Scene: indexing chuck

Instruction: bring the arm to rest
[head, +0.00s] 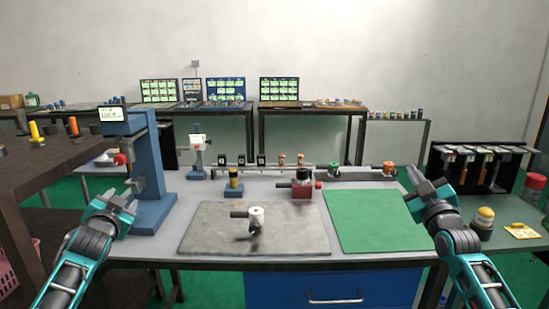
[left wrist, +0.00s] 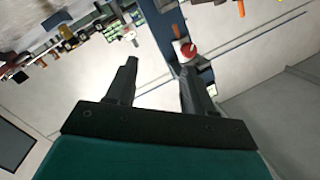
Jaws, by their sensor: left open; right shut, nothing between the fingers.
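My left gripper (head: 121,200) is raised at the left front of the workbench, in front of the blue press (head: 152,170). In the left wrist view its two fingers (left wrist: 158,80) stand apart with nothing between them. The red knob of the press (left wrist: 187,49) shows beyond the right finger there. My right gripper (head: 424,184) is raised by the right edge of the green mat (head: 370,220); it is shut and empty. Both grippers look apart from the things on the bench.
A white-topped part with a dark side handle (head: 257,216) is on the grey plate (head: 205,235). A red block with a dark top (head: 302,186) sits behind it. A brown shelf (head: 60,160) is at far left; a black tool rack (head: 478,166) is at right. The green mat is bare.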

